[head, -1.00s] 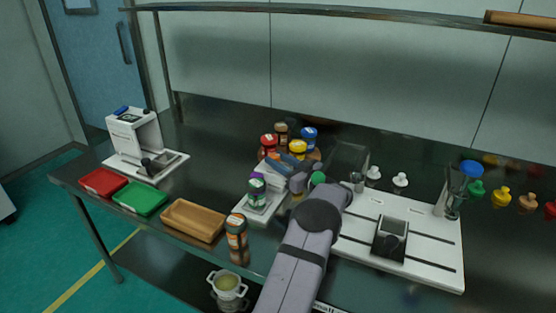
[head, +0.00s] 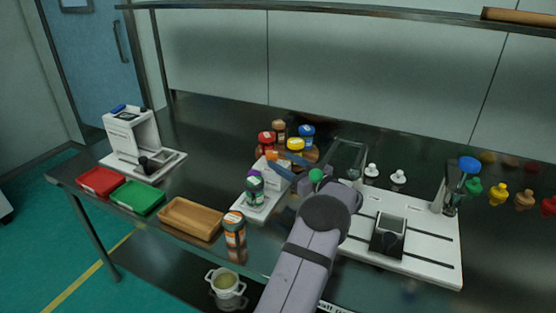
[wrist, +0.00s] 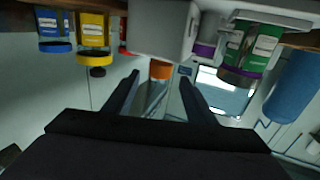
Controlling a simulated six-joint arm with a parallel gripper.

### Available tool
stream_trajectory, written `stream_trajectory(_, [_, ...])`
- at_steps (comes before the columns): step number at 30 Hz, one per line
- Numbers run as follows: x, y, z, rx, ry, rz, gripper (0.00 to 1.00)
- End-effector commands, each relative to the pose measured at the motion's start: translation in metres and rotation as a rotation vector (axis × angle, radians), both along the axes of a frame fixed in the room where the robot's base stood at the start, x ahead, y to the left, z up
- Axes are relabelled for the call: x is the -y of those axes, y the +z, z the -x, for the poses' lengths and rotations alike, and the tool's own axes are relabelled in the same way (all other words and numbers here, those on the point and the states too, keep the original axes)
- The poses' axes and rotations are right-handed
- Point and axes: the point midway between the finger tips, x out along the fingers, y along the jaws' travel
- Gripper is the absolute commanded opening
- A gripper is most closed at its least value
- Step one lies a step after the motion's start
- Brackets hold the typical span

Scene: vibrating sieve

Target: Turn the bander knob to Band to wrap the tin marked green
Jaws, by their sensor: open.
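The green-marked tin (head: 254,186) stands on the front of a white device (head: 258,211) that I take to be the bander. In the wrist view, which is upside down, the green-labelled tin (wrist: 252,48) is at the upper right, with a purple part (wrist: 205,48) beside it. An orange knob-like piece (wrist: 160,70) sits on the device's pale housing (wrist: 163,30). My gripper (head: 277,164) is open at the device, and in the wrist view its fingers (wrist: 159,78) lie either side of the orange piece's line. Contact with it cannot be told.
Several coloured jars (head: 295,144) stand close behind the device. A glass container (head: 347,158) is right of my gripper. An orange-labelled jar (head: 234,230) and a wooden tray (head: 190,220) are at front left.

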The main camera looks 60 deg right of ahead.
Motion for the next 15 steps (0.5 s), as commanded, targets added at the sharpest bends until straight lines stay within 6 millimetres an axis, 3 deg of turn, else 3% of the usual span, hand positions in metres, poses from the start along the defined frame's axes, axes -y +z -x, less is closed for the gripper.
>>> stream_trajectory(6, [-0.009,0.000,0.025,0.000,-0.002,-0.001,0.51])
stream_trajectory(15, [-0.013,0.000,0.032,0.000,0.000,0.000,0.51])
